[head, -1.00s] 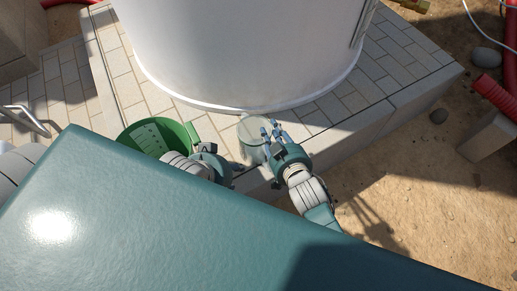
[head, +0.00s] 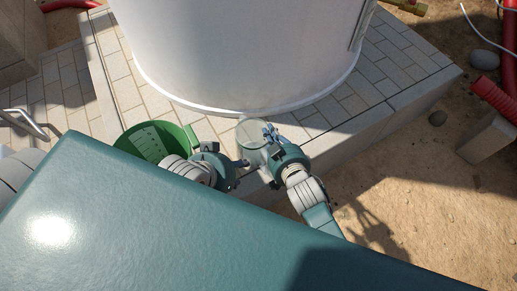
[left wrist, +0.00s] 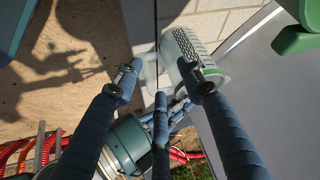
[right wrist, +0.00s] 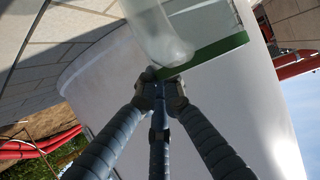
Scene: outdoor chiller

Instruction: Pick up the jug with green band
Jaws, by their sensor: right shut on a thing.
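The jug (head: 262,133) is pale and translucent, with a round top, and stands by the foot of the large white tank. Its green band (right wrist: 205,55) shows in the right wrist view. My right gripper (head: 268,138) is shut on the jug; its fingertips meet at the jug near the band in the right wrist view (right wrist: 160,88). The fingers hide part of the jug. My left gripper (head: 243,163) is beside the jug with its fingers apart and empty; in the left wrist view (left wrist: 162,82) the jug (left wrist: 186,48) shows beyond them.
A green bucket (head: 150,132) stands left of the jug, close to my left wrist. The white tank (head: 240,60) rises right behind the jug. The paved ledge (head: 395,75) ends at a stone edge, with sandy ground and a red corrugated pipe (head: 492,98) to the right.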

